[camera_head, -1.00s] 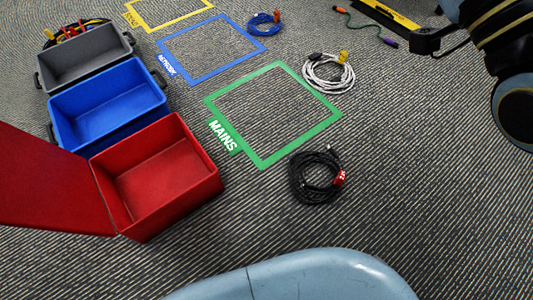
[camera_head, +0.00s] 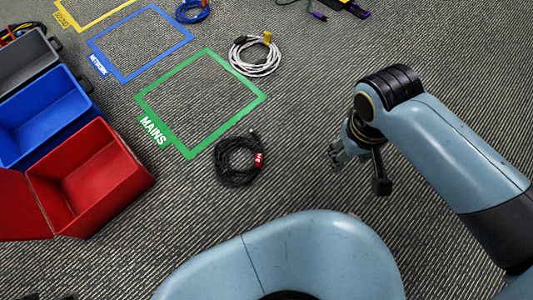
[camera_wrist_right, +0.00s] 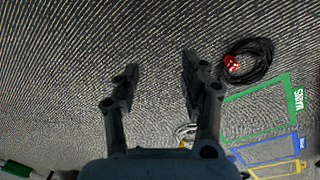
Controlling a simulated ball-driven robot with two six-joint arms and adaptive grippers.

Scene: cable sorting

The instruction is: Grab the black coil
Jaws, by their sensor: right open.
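The black coil (camera_head: 238,165) lies on the carpet just below the green MAINS frame, with a red tag (camera_head: 258,160) on its right side. In the right wrist view the black coil (camera_wrist_right: 250,62) lies to the right of the fingers, clear of them. My right gripper (camera_head: 338,152) is to the right of the coil in the head view, apart from it. In the right wrist view its two fingers (camera_wrist_right: 158,85) are spread with nothing between them. My left gripper is in neither view.
The green MAINS frame (camera_head: 255,96) and blue NETWORK frame (camera_head: 187,36) are taped on the carpet. A white coil (camera_head: 255,58) and a blue coil (camera_head: 191,12) lie nearby. Open red (camera_head: 125,193), blue (camera_head: 75,132) and grey (camera_head: 28,62) bins stand at left. Carpet around the black coil is clear.

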